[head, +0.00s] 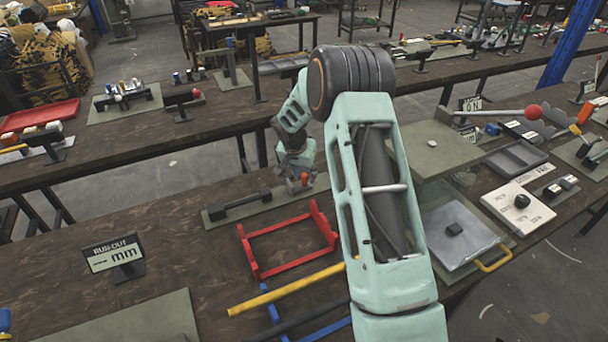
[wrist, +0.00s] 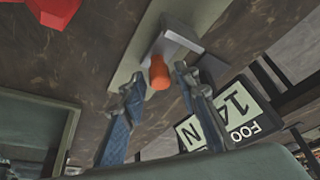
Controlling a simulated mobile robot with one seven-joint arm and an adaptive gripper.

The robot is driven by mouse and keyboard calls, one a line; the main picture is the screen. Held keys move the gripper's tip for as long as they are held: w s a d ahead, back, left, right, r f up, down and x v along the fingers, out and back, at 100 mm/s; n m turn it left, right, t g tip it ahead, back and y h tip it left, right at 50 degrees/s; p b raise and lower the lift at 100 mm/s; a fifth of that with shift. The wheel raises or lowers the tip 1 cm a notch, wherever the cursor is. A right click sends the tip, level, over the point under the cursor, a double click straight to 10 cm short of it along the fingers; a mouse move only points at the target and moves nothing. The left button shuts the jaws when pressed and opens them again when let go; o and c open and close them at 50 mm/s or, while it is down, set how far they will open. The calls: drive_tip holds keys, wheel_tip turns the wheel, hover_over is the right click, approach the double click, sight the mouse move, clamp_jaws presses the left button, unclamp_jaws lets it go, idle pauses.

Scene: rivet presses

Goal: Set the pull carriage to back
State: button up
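The pull carriage appears to be the grey block (wrist: 178,38) with an orange knob (wrist: 159,72) on a pale green base plate (wrist: 130,65). In the head view, the orange-red knob (head: 304,178) shows at the right end of a dark rail fixture (head: 240,204) on its green plate. My gripper (wrist: 160,80) is open, with one fingertip on each side of the knob and a visible gap beside it. In the head view my gripper (head: 298,183) is over the rail's right end and partly hides the carriage. Contact with the knob cannot be told.
A red frame (head: 250,250) lies in front of the rail, with a yellow bar (head: 285,290) nearer. A press with a grey plate (head: 455,225) and yellow handle (head: 492,262) is to the right.

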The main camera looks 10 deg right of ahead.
sight(289, 182)
clamp_jaws()
drive_tip(key=shift+a+f, duration=0.1)
drive_tip(key=shift+a+f+b, duration=0.1)
drive_tip(key=shift+a+b, duration=0.2)
drive_tip(key=shift+b, duration=0.25)
drive_tip(key=a+b, duration=0.2)
drive_tip(key=s+a+b, duration=0.1)
drive_tip(key=a, duration=0.1)
drive_tip(key=shift+a+b, duration=0.2)
drive_tip(key=shift+b, duration=0.15)
drive_tip(key=shift+s+a, duration=0.1)
drive_tip(key=shift+a, duration=0.35)
drive_tip(key=shift+o, duration=1.5)
unclamp_jaws()
drive_tip(key=shift+a+r, duration=0.1)
drive_tip(key=shift+r, duration=0.1)
